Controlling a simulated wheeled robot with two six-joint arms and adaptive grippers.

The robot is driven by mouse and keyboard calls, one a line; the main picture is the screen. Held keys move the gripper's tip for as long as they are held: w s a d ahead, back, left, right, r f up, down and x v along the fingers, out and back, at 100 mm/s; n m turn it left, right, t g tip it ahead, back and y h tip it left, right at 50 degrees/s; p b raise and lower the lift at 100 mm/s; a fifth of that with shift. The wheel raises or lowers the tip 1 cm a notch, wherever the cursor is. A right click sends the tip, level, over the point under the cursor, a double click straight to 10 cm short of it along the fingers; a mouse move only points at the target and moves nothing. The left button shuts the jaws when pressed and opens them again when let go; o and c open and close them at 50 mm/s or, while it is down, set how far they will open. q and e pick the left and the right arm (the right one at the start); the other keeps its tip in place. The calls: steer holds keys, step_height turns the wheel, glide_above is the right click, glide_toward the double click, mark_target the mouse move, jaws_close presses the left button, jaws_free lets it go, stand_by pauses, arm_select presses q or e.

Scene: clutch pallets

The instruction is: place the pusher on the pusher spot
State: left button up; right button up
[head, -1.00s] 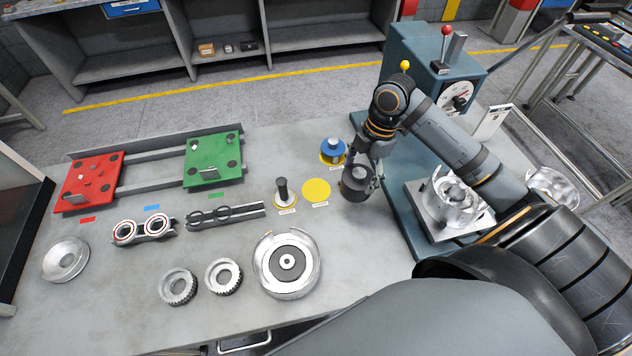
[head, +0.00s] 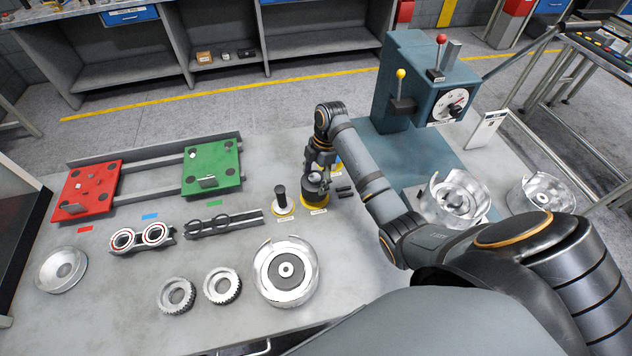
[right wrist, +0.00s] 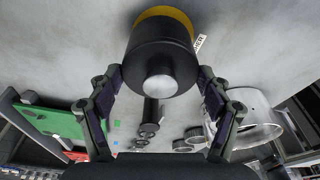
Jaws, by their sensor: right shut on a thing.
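The pusher (head: 315,187) is a dark, thick cylinder. My right gripper (head: 318,174) is shut on it. In the right wrist view the pusher (right wrist: 162,62) stands between the two fingers (right wrist: 160,80), with a pale round end facing the camera. The yellow pusher spot (head: 314,206) shows as a rim around the pusher's lower end, and as a yellow arc (right wrist: 166,14) in the right wrist view. The pusher looks upright over the spot; whether it touches the surface I cannot tell. My left gripper is not in view.
A black-handled tool (head: 282,201) stands on its own disc just left. A blue-topped part (head: 338,163) is partly hidden behind my right arm. A large metal housing (head: 286,270) lies in front, and the teal press (head: 400,85) stands at the back right.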

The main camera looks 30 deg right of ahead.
step_height(320, 180, down, 2)
steer(key=shift+f+p, duration=0.1)
steer(key=shift+p, duration=0.25)
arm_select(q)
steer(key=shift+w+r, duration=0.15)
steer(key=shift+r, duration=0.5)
arm_select(e)
steer(key=shift+f, duration=0.15)
steer(key=shift+s+f, duration=0.1)
steer(key=o, duration=1.3)
